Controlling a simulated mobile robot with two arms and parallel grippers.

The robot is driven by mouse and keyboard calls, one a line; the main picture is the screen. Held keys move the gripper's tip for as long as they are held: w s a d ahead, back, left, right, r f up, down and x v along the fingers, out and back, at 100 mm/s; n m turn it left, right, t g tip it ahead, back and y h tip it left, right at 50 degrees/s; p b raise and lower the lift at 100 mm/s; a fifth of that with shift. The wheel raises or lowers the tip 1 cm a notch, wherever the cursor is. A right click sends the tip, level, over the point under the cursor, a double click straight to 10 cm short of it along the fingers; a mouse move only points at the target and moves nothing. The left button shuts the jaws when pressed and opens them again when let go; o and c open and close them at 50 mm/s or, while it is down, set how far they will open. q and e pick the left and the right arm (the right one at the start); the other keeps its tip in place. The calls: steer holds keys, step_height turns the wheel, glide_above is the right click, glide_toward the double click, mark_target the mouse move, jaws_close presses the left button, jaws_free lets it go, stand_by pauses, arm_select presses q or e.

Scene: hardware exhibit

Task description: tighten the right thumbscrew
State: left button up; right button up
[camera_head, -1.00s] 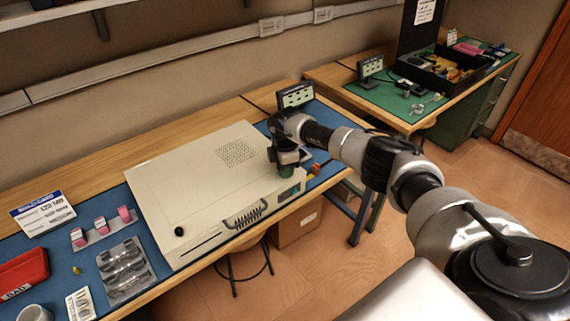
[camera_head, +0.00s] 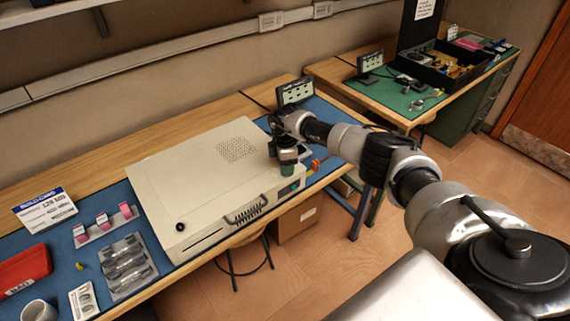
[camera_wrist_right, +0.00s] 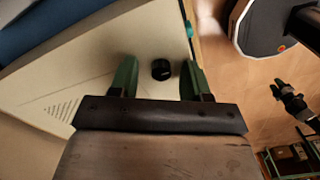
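A cream equipment case (camera_head: 200,180) lies flat on the blue mat of the near bench. Its left thumbscrew (camera_head: 180,227), a black knob, stands near the front left corner of the lid. My right gripper (camera_head: 287,166) is over the case's right end in the head view, where it hides the right thumbscrew. In the right wrist view, the black right thumbscrew (camera_wrist_right: 161,69) shows between the two green fingers of the right gripper (camera_wrist_right: 159,78). The fingers are open, with a gap on each side of the knob. Their height over it is unclear. My left gripper is out of view.
A red pouch (camera_head: 24,270), a mug (camera_head: 38,311), a grey tray (camera_head: 128,265) and pink-labelled items (camera_head: 103,220) lie left of the case. A small display (camera_head: 295,92) stands behind it. Another bench with a green mat (camera_head: 400,98) is at the back right.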

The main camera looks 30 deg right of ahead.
step_height(320, 180, up, 11)
steer(key=b, duration=0.1)
steer(key=shift+b, duration=0.3)
steer(key=shift+f, duration=0.15)
stand_by(0.5)
